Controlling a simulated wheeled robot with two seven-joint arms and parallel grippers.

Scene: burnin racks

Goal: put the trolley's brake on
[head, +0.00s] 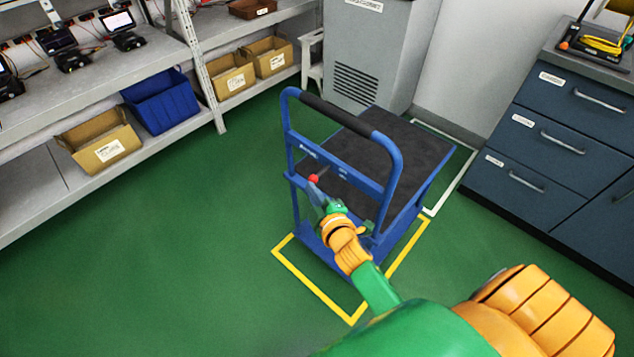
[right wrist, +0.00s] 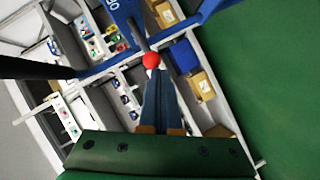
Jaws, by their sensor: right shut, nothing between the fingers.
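The blue trolley (head: 390,185) stands on the green floor with its black-gripped push handle (head: 340,117) toward me. The brake lever shows as a red knob (head: 314,178) on the handle frame's left part; the red knob (right wrist: 151,60) also shows in the right wrist view, just past my fingertips. My right gripper (head: 318,194) is shut and empty, its fingertips close to the knob. I cannot tell whether they touch it. In the right wrist view the closed fingers (right wrist: 157,85) point at the knob. My left gripper is out of view.
Yellow floor tape (head: 325,295) marks a bay around the trolley's near end. A shelf rack with a blue bin (head: 160,100) and cardboard boxes (head: 100,142) stands at the left. A dark drawer cabinet (head: 560,130) stands at the right. A grey cabinet (head: 368,60) stands behind. Floor at left is clear.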

